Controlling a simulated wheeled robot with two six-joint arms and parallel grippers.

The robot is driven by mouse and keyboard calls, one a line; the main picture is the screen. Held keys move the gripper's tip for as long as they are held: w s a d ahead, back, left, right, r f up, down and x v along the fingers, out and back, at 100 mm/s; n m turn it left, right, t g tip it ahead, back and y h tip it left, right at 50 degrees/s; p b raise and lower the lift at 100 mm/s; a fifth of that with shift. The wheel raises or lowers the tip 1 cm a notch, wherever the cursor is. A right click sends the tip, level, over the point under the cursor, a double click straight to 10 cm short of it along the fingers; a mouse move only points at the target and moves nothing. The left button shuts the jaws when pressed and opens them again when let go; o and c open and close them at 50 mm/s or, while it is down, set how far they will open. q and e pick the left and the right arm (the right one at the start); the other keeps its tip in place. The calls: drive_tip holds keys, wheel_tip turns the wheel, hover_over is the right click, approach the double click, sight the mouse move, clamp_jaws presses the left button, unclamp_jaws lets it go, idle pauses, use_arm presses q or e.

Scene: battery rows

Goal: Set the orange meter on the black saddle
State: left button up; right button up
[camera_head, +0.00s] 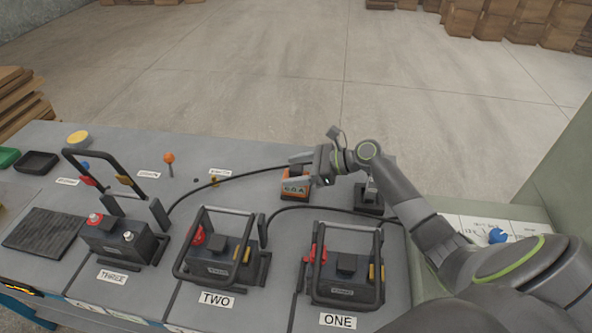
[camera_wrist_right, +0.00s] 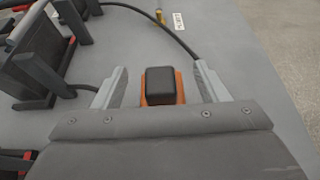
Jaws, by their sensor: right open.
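The orange meter (camera_head: 295,188) stands on the grey bench top, left of the black saddle. In the right wrist view the meter (camera_wrist_right: 162,87) shows a dark block on its orange body. My right gripper (camera_head: 299,170) is open, with one finger on each side of the meter; in the wrist view the fingers (camera_wrist_right: 160,84) show gaps to it. A black block-like stand (camera_head: 368,200), which looks like the saddle, sits to the right of the meter, partly hidden by my right arm. My left gripper is not in view.
Battery units labelled THREE (camera_head: 115,240), TWO (camera_head: 222,257) and ONE (camera_head: 342,265) stand along the front with tall black frames. Black cables (camera_head: 225,183) cross the bench behind them. An orange-topped post (camera_head: 168,160) stands at the back left.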

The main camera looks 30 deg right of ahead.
drive_tip(key=p+v, duration=0.7)
drive_tip(key=v, duration=0.5)
